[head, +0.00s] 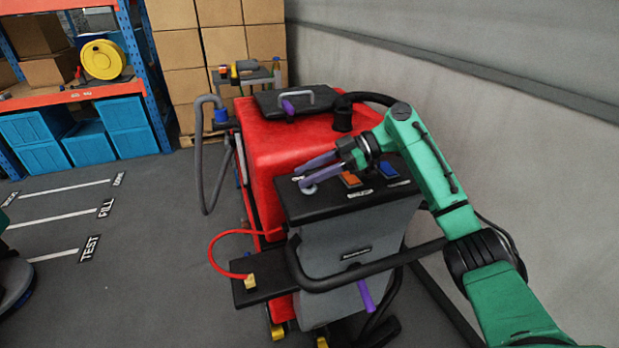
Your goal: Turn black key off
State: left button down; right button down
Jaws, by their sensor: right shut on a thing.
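The red and grey floor scrubber (345,240) stands in the middle of the head view, with a black control panel (330,205) on top of its grey rear part. My right gripper (302,177) comes in from the right, its purple fingers low over the panel's left end. It is shut on the black key there. The key is small and almost wholly hidden by the fingers, so its turn angle cannot be read. A pale round fitting shows on the panel by the fingertips. My left gripper is not in view.
Orange (350,180) and blue (389,169) switches sit on the panel right of the fingers. A black handlebar (370,266) curves around the rear. A red cable (215,246) loops at the left. A wall stands close on the right; open floor lies left.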

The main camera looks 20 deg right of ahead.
jog(key=shift+n+g, duration=0.7)
jog(key=shift+g, duration=0.2)
jog(key=shift+f, duration=0.15)
jog(key=shift+c, duration=2)
grip_release()
jog(key=shift+a, duration=0.1)
